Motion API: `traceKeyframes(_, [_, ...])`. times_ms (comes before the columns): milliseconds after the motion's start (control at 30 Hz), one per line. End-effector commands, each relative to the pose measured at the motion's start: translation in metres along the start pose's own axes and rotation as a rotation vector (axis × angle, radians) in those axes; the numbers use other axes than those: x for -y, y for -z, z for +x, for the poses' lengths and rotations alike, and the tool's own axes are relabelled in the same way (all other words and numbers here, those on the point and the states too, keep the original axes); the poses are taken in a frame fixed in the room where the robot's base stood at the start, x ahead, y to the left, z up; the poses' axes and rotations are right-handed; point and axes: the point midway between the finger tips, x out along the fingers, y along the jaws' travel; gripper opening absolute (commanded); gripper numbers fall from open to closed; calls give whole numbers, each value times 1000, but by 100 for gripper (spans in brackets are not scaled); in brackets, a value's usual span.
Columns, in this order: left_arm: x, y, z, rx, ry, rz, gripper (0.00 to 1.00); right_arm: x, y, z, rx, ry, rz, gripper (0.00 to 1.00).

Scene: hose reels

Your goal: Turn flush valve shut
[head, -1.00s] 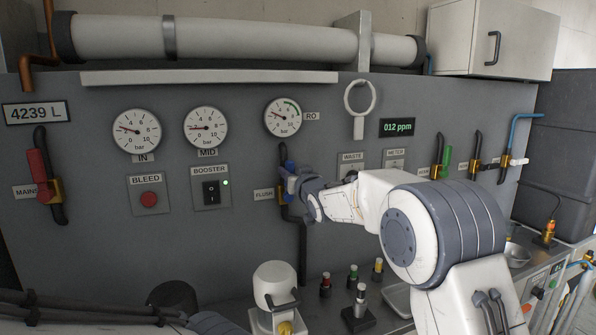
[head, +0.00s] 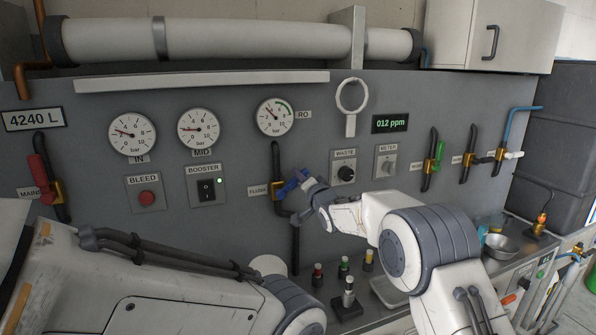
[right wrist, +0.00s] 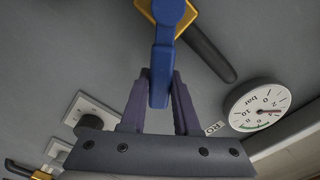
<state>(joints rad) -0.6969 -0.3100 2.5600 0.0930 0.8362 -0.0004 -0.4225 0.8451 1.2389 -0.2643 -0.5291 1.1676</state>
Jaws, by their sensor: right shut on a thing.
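The flush valve has a blue lever (head: 290,186) on a brass body (head: 279,190), set in a black vertical pipe on the grey panel beside the FLUSH label (head: 258,190). The lever slants up to the right, at an angle across the pipe. My right gripper (head: 304,181) is at the lever's outer end. In the right wrist view the blue lever (right wrist: 162,60) runs between the two fingers of the gripper (right wrist: 160,88), which is shut on it. My left arm crosses the lower left of the head view; its gripper is out of view.
The WASTE knob (head: 346,173) and METER knob (head: 388,168) sit on the panel right of the valve. The booster switch (head: 206,189) is to the left. Small bottles (head: 318,275) and a metal bowl (head: 500,246) stand on the bench below.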

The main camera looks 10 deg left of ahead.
Motion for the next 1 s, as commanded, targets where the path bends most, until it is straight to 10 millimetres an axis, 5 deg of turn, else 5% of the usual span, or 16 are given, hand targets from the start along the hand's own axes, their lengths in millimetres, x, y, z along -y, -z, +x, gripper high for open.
traceKeyframes(500, [0, 0, -7, 0, 0, 0, 77, -36, -9, -1, 2, -5, 450, 0])
traceKeyframes(1000, [0, 0, -7, 0, 0, 0, 77, -48, -17, -1, 2, -6, 641, 0])
